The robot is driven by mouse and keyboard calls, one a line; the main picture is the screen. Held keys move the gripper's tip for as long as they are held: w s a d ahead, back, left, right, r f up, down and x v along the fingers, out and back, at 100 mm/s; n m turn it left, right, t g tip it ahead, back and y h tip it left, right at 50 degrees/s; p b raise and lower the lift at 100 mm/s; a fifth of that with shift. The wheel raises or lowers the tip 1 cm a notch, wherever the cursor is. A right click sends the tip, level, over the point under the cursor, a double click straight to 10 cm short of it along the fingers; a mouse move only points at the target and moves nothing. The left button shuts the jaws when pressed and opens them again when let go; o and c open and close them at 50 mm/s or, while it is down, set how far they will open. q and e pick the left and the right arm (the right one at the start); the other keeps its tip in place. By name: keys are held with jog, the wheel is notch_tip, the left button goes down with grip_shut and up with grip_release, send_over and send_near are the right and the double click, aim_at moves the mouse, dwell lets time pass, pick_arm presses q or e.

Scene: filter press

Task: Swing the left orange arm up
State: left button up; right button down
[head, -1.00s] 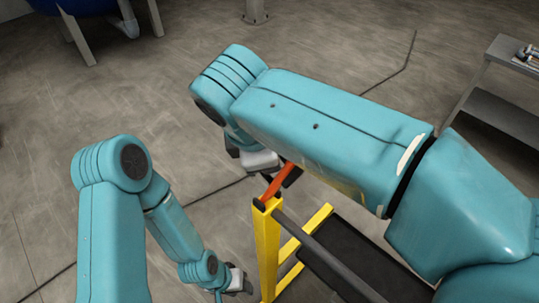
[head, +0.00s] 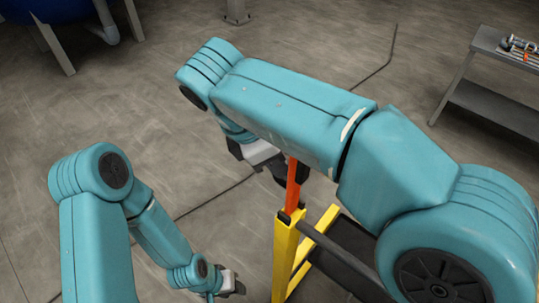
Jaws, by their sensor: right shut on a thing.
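The orange arm (head: 292,187) stands nearly upright on top of a yellow post (head: 285,255) of the press frame. Its upper end is at my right gripper (head: 281,172), whose dark fingers are shut on it; my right arm hides part of the grip. My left gripper (head: 232,284) is low at the bottom of the picture, left of the yellow post and apart from it. It is small and partly hidden by its own wrist, so its fingers do not show clearly.
A dark bar (head: 335,255) runs from the yellow post toward the lower right. A grey metal table (head: 490,105) with small items stands at the upper right. A blue tank (head: 60,8) on grey legs is at the upper left. The floor between is clear.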

jog(key=shift+f, duration=0.3)
jog(key=c, duration=1.4)
grip_release()
jog(key=shift+w+a, duration=0.1)
jog(key=shift+r, duration=0.2)
jog(key=shift+r, duration=0.1)
